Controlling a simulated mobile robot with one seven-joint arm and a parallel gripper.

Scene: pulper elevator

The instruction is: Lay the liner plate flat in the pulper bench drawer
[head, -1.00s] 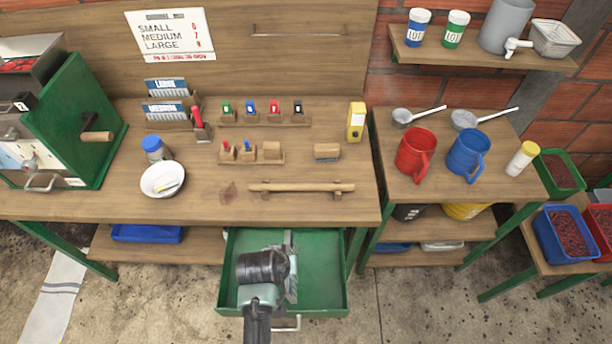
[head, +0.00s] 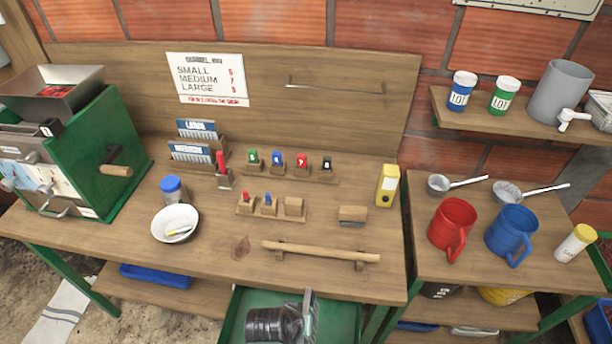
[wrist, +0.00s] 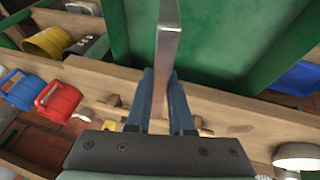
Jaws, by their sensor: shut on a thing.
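The liner plate (wrist: 166,45) is a thin grey metal plate, seen nearly edge-on in the wrist view. In the head view the plate (head: 309,312) stands on edge, not flat, over the drawer. My gripper (wrist: 164,100) is shut on it, with a blue-grey finger on each side. In the head view my gripper (head: 296,322) is at the bottom edge, over the drawer. The green pulper bench drawer (head: 345,312) is pulled open below the bench top, and its front is cut off. I cannot tell whether the plate touches the drawer floor.
The wooden bench (head: 215,255) overhangs the drawer's back. A wooden bar (head: 320,252) on two supports lies near the bench's front edge. A white bowl (head: 175,224) stands left of it. A side table with a red jug (head: 452,224) and a blue jug (head: 511,230) stands right.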

